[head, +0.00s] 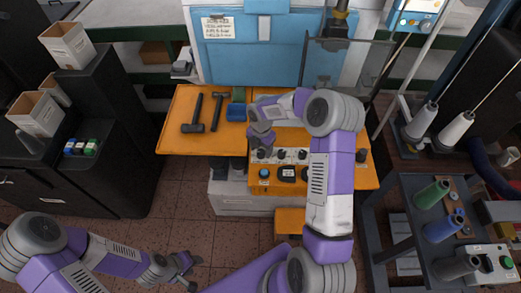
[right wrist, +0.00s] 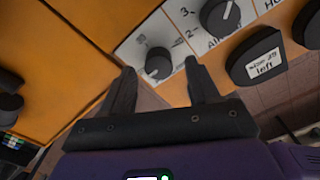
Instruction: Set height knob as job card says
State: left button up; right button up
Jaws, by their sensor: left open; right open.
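The job card (head: 217,29) is a white sheet on the blue panel at the back; its writing is too small to read. A pale control strip on the orange machine table carries a row of black knobs. In the right wrist view, one round knob (right wrist: 158,63) lies between my right gripper's (right wrist: 160,70) open fingertips; I cannot tell whether they touch it. A second knob (right wrist: 220,17), with numbers beside it, is to its right. A label starting with H is partly cut off at the top edge. My left gripper (head: 194,273) is open and empty over the floor at lower left.
A cart with thread spools (head: 444,229) stands at right. Floor at lower left is clear.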

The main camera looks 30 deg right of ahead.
jog(key=shift+f, duration=0.75)
jog(key=shift+w, duration=0.1)
jog(key=c, duration=1)
jog(key=shift+c, duration=0.2)
